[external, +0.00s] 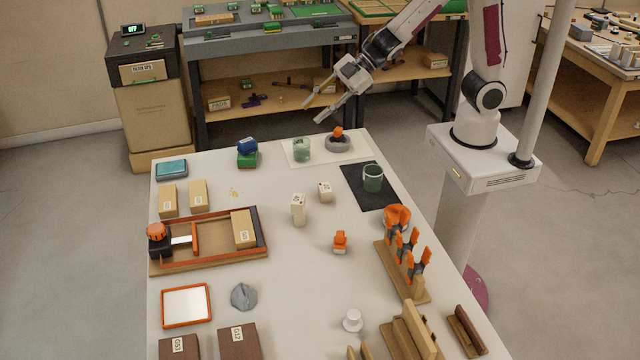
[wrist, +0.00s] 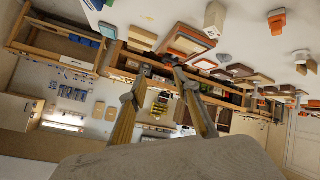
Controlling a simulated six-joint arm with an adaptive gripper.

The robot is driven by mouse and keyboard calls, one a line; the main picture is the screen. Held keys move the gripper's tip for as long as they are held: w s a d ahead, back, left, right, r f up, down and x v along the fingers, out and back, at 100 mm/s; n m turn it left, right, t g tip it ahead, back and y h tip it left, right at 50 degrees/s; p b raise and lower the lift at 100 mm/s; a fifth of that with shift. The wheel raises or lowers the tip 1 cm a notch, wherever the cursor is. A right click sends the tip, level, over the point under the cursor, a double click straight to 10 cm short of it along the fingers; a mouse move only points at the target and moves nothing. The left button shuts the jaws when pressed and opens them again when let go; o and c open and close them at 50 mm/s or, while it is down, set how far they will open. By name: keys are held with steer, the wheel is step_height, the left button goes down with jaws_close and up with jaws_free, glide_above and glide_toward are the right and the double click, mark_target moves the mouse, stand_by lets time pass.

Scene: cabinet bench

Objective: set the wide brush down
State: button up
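My gripper (external: 311,114) is raised above the far end of the bench, with its two fingers spread apart. Nothing shows between the fingers, and in the wrist view the gap of my gripper (wrist: 157,90) also looks empty. I cannot pick out the wide brush for certain. A wooden rack (external: 405,280) at the right side of the bench holds several orange-and-dark upright tools (external: 408,246), too small to identify. A small orange item (external: 340,241) stands alone near the middle of the bench.
A dark mat (external: 361,196) carries a green glass (external: 373,178). A white mat (external: 318,146) bears another glass (external: 302,149) and a grey round dish (external: 338,145). Pale blocks (external: 298,209) stand mid-bench. An orange-edged tray (external: 212,258) lies left. The centre has free room.

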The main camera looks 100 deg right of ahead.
steer(key=s+d+r+m+g+h, duration=0.1)
steer(key=s+d+r+m+h, duration=0.15)
steer(key=s, duration=0.45)
steer(key=s+d+r+m+g+h, duration=0.1)
steer(key=s+d+r+m, duration=0.1)
steer(key=s+d+r, duration=0.3)
steer(key=s+a+f+m+g+y, duration=0.1)
steer(key=s+a, duration=0.2)
steer(key=s, duration=0.7)
steer(key=s+a+f+m+g+y, duration=0.1)
steer(key=s+a, duration=0.3)
steer(key=s, duration=0.6)
steer(key=shift+s+f+m+g, duration=0.3)
steer(key=shift+m+g, duration=0.1)
steer(key=shift+m, duration=0.05)
